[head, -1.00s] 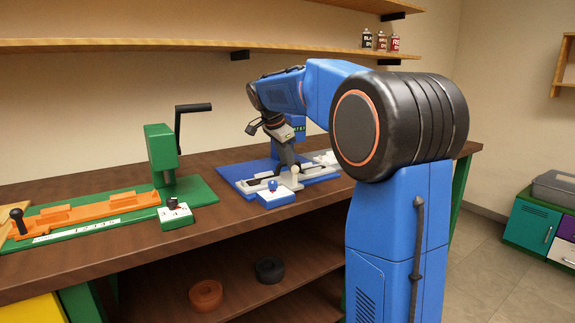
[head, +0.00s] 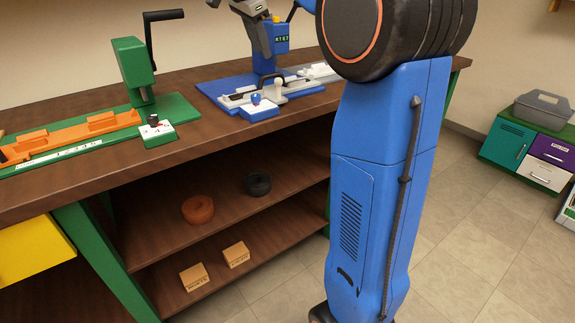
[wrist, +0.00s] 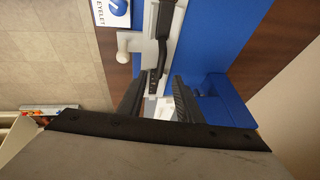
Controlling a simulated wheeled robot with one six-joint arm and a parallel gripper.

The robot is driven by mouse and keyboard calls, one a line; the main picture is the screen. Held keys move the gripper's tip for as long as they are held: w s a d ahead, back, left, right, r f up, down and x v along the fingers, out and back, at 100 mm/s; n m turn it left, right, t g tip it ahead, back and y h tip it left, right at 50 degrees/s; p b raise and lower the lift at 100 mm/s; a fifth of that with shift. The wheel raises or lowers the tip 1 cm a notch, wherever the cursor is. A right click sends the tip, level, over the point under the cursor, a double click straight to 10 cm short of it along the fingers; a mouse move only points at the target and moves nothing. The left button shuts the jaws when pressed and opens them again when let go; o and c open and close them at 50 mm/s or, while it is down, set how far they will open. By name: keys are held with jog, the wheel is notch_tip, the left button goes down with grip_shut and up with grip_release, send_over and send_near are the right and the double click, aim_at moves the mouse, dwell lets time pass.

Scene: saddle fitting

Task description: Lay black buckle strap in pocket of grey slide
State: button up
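The grey slide (head: 243,100) sits on a blue base on the bench in the head view; it also shows in the wrist view (wrist: 148,50). A black strip (head: 264,79), apparently the buckle strap, lies along the slide with a raised, arched part; it also shows in the wrist view (wrist: 165,38). Whether it sits fully in the pocket is too small to tell. My gripper (head: 266,54) is above the slide. In the wrist view its two dark fingers (wrist: 158,82) are apart, with a dark dotted piece visible beyond the gap. Nothing is clearly held.
A blue press (head: 268,42) stands behind the slide. A white box with a blue knob (head: 257,106) is in front. A green press (head: 133,65) with an orange slide (head: 75,130) stands left. Black (head: 257,184) and brown (head: 198,210) rolls lie on the shelf below.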

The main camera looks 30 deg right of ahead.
jog(key=s+a+f+n+t+y, duration=0.1)
jog(key=s+a+f+n, duration=0.3)
jog(key=s+f, duration=0.5)
jog(key=s+a+f+n+y, duration=0.2)
jog(key=s+a+f+n, duration=0.3)
jog(key=s, duration=1)
jog(key=s+a+f+n+t+y, duration=0.1)
jog(key=s+a+f+n, duration=0.3)
jog(key=s+f+n, duration=0.5)
jog(key=s+f, duration=0.4)
jog(key=shift+a+f+t, duration=0.3)
jog(key=shift+a+f, duration=0.05)
jog(key=shift+a, duration=0.05)
jog(key=shift+s, duration=0.1)
